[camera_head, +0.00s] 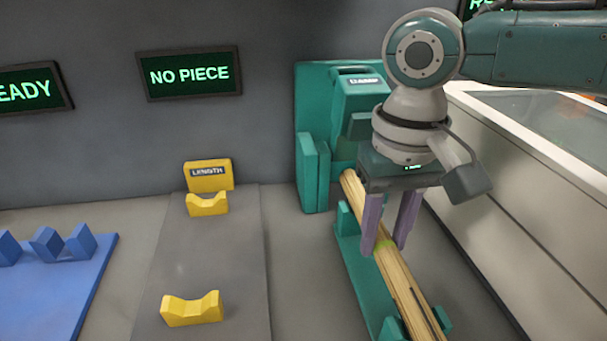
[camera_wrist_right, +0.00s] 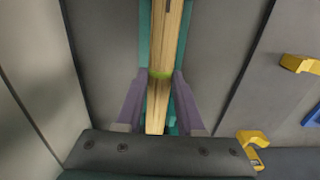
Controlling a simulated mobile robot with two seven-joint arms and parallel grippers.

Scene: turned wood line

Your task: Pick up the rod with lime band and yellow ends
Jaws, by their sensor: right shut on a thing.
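A wooden rod (camera_head: 400,285) with a lime band lies lengthwise along a green clamp fixture (camera_head: 353,255). The lime band shows between the fingers and also in the right wrist view (camera_wrist_right: 160,75). I cannot make out yellow ends; the far end is at the clamp and the near end runs toward the picture's bottom edge. My right gripper (camera_head: 386,245) points down and is shut on the rod at the band, with one purple finger on each side. In the right wrist view the fingers (camera_wrist_right: 158,98) flank the rod. My left gripper is not in view.
A grey length station with yellow V-rests (camera_head: 192,308) stands left of the clamp, empty. A blue rack (camera_head: 50,290) is at far left. A "NO PIECE" screen (camera_head: 189,74) hangs on the wall. A white cabinet (camera_head: 520,160) stands close on the right.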

